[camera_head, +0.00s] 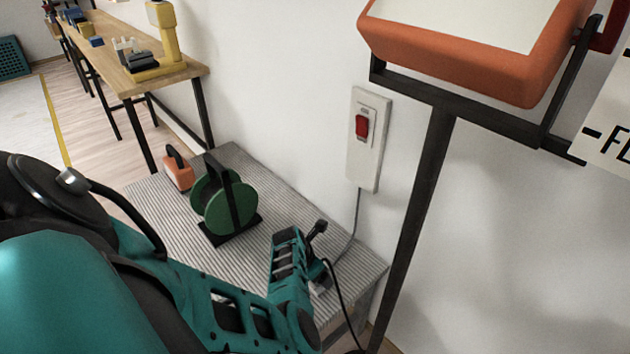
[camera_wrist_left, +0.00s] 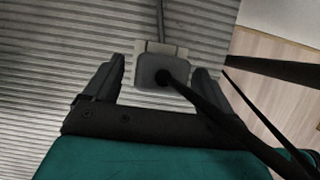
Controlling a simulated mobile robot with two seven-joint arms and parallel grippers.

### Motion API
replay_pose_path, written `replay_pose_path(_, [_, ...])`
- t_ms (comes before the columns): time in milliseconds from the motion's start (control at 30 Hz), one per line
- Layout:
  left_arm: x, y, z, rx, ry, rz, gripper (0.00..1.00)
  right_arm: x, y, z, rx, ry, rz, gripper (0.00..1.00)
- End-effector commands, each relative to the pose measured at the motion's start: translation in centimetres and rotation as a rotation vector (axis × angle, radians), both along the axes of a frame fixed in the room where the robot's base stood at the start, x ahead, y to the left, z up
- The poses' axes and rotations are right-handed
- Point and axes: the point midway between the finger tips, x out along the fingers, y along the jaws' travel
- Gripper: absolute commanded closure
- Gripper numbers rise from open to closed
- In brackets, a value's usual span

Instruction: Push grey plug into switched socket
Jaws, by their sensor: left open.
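The grey plug (camera_wrist_left: 148,68) is a rounded block with a black cable, between the two fingers of my left gripper (camera_wrist_left: 158,78) in the left wrist view. Those fingers are open, with a gap on each side of the plug. A pale block (camera_wrist_left: 150,46) with a grey cable shows directly behind the plug; whether the plug is seated in it I cannot tell. In the head view my left gripper (camera_head: 319,255) is low over the ribbed bench top. A white wall plate with a red switch (camera_head: 362,127) is above it, its grey cable running down towards the gripper. My right gripper is not visible.
A green cable reel (camera_head: 212,205) and a small orange item (camera_head: 178,172) stand on the ribbed bench top (camera_head: 150,205). A black stand post (camera_head: 417,215) carrying an orange-framed panel (camera_head: 470,55) rises close to the right of my gripper. A wooden workbench (camera_head: 120,35) stands at back left.

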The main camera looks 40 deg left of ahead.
Motion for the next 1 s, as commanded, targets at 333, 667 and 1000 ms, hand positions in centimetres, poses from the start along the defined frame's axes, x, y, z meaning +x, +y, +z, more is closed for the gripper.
replay_pose_path(333, [-1.3, 0.1, 3.8, -0.001, 0.001, 0.000, 0.15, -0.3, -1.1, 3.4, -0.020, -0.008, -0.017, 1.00])
replay_pose_path(667, [-2.7, 0.3, 7.3, 0.001, 0.001, 0.001, 0.15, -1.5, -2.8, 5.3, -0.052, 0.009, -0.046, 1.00])
replay_pose_path(1000, [-4.1, 0.4, 10.3, 0.001, 0.001, 0.001, 0.15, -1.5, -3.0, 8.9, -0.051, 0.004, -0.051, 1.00])
